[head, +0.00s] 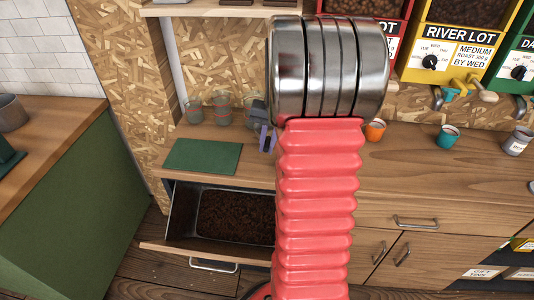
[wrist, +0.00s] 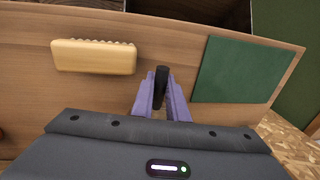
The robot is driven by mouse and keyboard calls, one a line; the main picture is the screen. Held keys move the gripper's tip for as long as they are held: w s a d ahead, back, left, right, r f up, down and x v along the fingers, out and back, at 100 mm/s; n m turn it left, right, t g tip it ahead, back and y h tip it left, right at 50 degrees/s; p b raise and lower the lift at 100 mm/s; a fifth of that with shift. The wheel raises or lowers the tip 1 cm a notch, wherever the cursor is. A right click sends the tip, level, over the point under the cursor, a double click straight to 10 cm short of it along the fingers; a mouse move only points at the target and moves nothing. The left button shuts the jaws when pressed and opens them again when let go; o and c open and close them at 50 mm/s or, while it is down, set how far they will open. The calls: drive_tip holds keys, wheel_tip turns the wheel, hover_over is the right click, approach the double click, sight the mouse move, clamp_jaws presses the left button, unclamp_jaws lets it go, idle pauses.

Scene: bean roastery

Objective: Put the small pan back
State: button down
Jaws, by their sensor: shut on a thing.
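My gripper (wrist: 161,80) shows purple fingers in the wrist view, closed on a narrow black thing (wrist: 161,88) shaped like a handle. Only this black part shows, so I cannot tell whether it belongs to the small pan; no pan body is visible. In the head view my gripper (head: 267,138) is over the counter, just right of the green mat (head: 203,156), and what it holds is hard to make out. The mat also shows right of the fingers in the wrist view (wrist: 236,70). No small pan shows clearly in the head view.
An open drawer (head: 213,265) with dark beans juts out below the mat. A pale bristled brush (wrist: 94,57) lies on the counter, hidden behind my arm in the head view. Glass beakers (head: 221,106) stand behind the mat. Cups, one orange (head: 375,130), stand right.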

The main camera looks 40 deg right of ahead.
sight(265, 162)
drive_tip(key=shift+f, duration=1.85)
drive_tip(key=c, duration=2)
unclamp_jaws()
drive_tip(key=shift+r, duration=0.1)
drive_tip(key=r, duration=0.4)
drive_tip(key=s+r, duration=0.1)
drive_tip(key=r, duration=0.2)
drive_tip(key=d+r, duration=0.1)
drive_tip(key=r, duration=0.3)
drive_tip(key=shift+s+r, duration=0.35)
